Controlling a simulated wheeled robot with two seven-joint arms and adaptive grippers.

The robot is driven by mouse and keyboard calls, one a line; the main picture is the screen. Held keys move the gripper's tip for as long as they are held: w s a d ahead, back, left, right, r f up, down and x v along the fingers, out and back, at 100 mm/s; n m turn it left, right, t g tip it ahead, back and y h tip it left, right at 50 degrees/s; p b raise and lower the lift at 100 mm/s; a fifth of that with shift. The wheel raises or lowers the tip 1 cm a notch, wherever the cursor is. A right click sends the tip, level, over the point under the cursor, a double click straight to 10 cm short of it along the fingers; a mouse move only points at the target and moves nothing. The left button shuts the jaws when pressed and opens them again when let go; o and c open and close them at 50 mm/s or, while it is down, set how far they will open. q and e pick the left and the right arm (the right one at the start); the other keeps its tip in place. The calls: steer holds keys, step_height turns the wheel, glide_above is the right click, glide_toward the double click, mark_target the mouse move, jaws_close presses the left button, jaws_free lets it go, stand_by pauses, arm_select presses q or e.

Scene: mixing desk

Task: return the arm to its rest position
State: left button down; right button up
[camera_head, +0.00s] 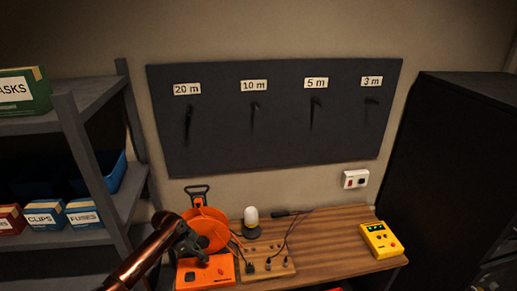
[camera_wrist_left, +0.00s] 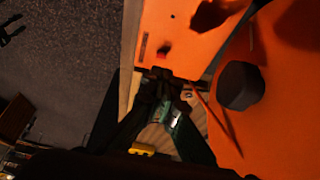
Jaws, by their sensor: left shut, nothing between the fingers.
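My left gripper (camera_head: 202,256) is at the end of the copper-coloured arm that comes in from the lower left. It is shut and empty, just in front of the orange cable reel (camera_head: 212,230) and over the back of the orange box (camera_head: 206,273). I cannot tell whether it touches either. In the left wrist view, its closed fingers (camera_wrist_left: 168,88) point at the edge of an orange surface (camera_wrist_left: 183,38), with a large orange part to the right. My right gripper is not clearly visible.
The wooden desk (camera_head: 330,231) carries a connector board (camera_head: 268,264), a white-domed lamp (camera_head: 251,222) and a yellow meter (camera_head: 381,240). A shelf (camera_head: 95,236) with labelled boxes stands left, a black cabinet (camera_head: 445,160) right. A dark hook panel (camera_head: 270,130) hangs behind.

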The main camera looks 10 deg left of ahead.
arm_select(q)
steer(key=s+d+f+n, duration=0.1)
steer(key=s+d+f, duration=0.2)
steer(key=s+f, duration=0.3)
steer(key=s+d+f+n+y, duration=0.1)
steer(key=s+d+f+n, duration=0.2)
steer(key=s, duration=0.5)
steer(key=s+d+f, duration=0.3)
steer(key=s+f, duration=0.3)
steer(key=s, duration=0.2)
steer(key=s+a+r+n+t+y, duration=0.1)
steer(key=s+a+r+n+y, duration=0.15)
steer(key=s+a+n, duration=0.55)
steer(key=s+a+r+n+t+y, duration=0.15)
steer(key=s+a+r, duration=0.25)
steer(key=s, duration=0.7)
step_height(320, 180, down, 36)
steer(key=s+d+r+g+b, duration=0.1)
steer(key=s+g+b, duration=0.1)
steer(key=b, duration=0.4)
steer(key=s+f+g+b, duration=0.1)
steer(key=s+f+b, duration=0.3)
steer(key=s+f, duration=1.5)
step_height(320, 180, down, 4)
steer(key=shift+s+d+f+b, duration=0.2)
steer(key=shift+s+b, duration=0.15)
steer(key=shift+s, duration=0.05)
